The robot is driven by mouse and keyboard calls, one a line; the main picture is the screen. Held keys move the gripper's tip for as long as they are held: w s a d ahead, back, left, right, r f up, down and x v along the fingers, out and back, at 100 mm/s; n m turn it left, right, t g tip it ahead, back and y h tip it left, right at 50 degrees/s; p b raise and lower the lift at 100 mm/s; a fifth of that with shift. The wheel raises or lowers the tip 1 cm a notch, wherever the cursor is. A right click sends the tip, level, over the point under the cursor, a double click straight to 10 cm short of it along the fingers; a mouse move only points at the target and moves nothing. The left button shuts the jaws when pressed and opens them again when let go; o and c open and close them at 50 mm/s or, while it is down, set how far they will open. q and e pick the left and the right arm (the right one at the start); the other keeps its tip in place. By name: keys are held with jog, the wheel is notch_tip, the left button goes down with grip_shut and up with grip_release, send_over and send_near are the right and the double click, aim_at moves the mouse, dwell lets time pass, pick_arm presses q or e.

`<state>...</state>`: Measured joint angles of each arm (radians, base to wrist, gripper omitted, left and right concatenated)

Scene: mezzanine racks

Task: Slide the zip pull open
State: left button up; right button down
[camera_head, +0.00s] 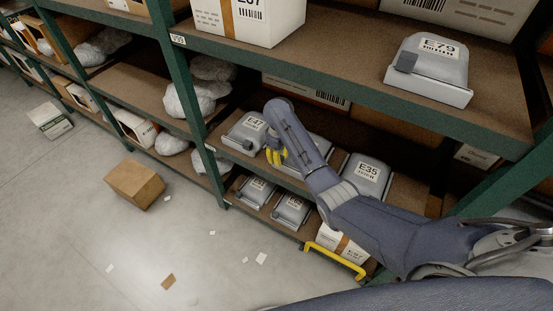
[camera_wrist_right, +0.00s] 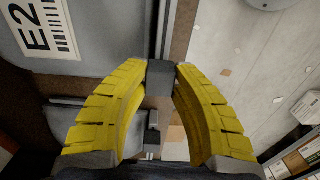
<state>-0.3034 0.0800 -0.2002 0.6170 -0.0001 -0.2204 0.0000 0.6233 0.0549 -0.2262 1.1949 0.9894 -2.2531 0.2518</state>
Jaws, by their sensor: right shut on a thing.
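My right gripper (camera_head: 278,156) has yellow fingers and reaches into the middle shelf among the grey cases. In the right wrist view its fingertips (camera_wrist_right: 162,70) close on a small dark grey block, which looks like the zip pull (camera_wrist_right: 160,82). A dark strip runs up from the block along the edge of a grey case (camera_wrist_right: 105,65) with a white label, partly cut off, starting "E2". In the head view a labelled grey case (camera_head: 240,139) lies just left of the fingers. The zip pull is too small or hidden to make out there. My left gripper is not in view.
A grey case labelled E35 (camera_head: 368,176) sits right of my arm. Another, E79 (camera_head: 430,70), is on the shelf above. The upper shelf edge (camera_head: 350,84) and green post (camera_head: 192,105) frame the space. A cardboard box (camera_head: 134,185) stands on the mostly clear floor.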

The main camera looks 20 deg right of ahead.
jog(key=c, duration=1.1)
grip_release()
jog(key=shift+r, duration=3.7)
